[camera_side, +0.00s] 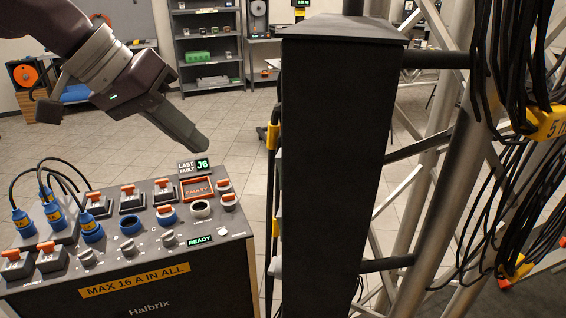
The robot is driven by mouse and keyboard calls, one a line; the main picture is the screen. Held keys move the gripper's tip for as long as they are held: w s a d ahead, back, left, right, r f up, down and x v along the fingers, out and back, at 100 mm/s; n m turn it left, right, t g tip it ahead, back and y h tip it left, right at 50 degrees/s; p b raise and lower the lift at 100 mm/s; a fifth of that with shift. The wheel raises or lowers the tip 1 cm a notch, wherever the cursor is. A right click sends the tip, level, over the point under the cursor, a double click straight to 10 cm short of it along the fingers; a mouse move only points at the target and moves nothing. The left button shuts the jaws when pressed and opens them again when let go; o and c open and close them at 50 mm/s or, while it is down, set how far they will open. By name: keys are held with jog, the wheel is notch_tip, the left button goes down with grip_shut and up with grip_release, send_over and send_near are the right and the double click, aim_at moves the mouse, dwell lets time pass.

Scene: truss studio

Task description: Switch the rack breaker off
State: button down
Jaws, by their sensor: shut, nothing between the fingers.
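A dark power box (185,278) marked "Halbrix" stands at the lower left, with sockets, switches and knobs on its sloping top. No label that says rack breaker can be read, so I cannot tell which part it is. Two small round parts with orange tops, one (223,185) behind the other (229,201), sit at the panel's right side. Several grey units with orange tops (128,190) line the back and left. My gripper (203,146) is shut and empty, pointing down and right above the panel's back edge, apart from it.
Blue plugs (56,217) with black cables fill the panel's left. A "FAULTY" sign (197,189), a "LAST FAULT J6" display (194,168) and a "READY" display (200,240) are on it. A tall black column (330,170) stands close at right, before metal trusses (425,190) and hanging cables.

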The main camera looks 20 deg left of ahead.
jog(key=shift+h, duration=0.4)
jog(key=w, duration=0.1)
jog(key=w+d, duration=0.1)
jog(key=w, duration=0.2)
jog(key=shift+d, duration=0.35)
jog(key=w+d+f, duration=0.5)
jog(key=d+f, duration=0.2)
jog(key=d, duration=0.1)
jog(key=shift+f, duration=0.15)
jog(key=shift+w, duration=0.1)
